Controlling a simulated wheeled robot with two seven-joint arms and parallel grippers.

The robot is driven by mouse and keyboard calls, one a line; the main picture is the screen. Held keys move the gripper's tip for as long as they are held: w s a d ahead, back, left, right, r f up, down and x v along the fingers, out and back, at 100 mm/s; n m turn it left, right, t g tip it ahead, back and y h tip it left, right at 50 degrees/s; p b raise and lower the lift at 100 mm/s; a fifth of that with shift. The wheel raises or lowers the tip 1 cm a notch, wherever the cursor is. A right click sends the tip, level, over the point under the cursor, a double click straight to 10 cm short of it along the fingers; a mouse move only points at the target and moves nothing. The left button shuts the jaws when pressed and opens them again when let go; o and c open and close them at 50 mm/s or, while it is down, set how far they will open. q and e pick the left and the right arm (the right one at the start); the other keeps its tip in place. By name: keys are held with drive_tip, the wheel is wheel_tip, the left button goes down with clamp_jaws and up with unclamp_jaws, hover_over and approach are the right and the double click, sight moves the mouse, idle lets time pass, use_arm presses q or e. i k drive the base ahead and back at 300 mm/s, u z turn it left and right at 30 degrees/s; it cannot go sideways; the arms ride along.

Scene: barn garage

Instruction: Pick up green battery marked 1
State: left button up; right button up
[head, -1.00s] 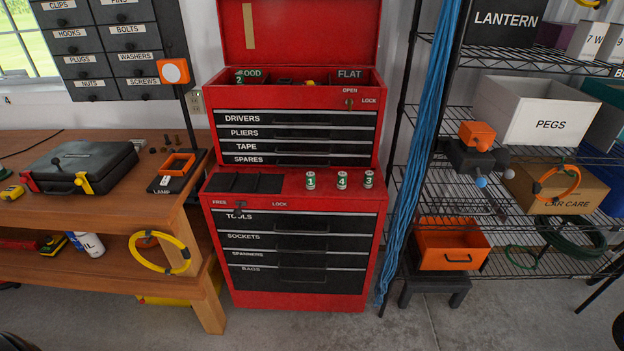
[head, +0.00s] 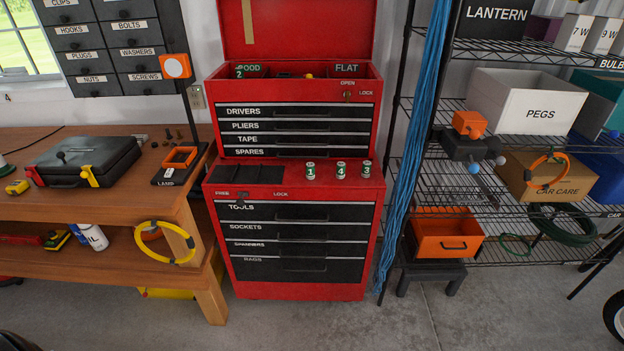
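The green battery marked 1 (head: 310,171) stands upright on the ledge of the red tool chest (head: 290,292), left of two similar batteries. The battery marked 4 (head: 340,170) is just to its right, and the battery marked 3 (head: 365,170) is at the right end. A green item marked 2 (head: 239,72) shows at the left of the open top tray, partly hidden by the rim. Neither of my grippers is in view.
A black slotted tray (head: 247,173) lies left of the batteries on the ledge. The workbench (head: 100,207) is left of the chest. The wire shelf (head: 478,236) and the hanging blue cords (head: 408,165) are right of it. Floor (head: 330,325) in front is clear.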

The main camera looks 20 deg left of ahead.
sight(310, 166)
drive_tip(key=u, duration=0.05)
drive_tip(key=k, duration=0.35)
drive_tip(key=z, duration=0.8)
drive_tip(key=i, duration=1.05)
drive_tip(key=z, duration=0.45)
drive_tip(key=i, duration=1)
drive_tip(key=u, duration=0.75)
drive_tip(key=i, duration=0.65)
drive_tip(key=u, duration=1.25)
drive_tip(key=i, duration=0.45)
drive_tip(key=u, duration=0.35)
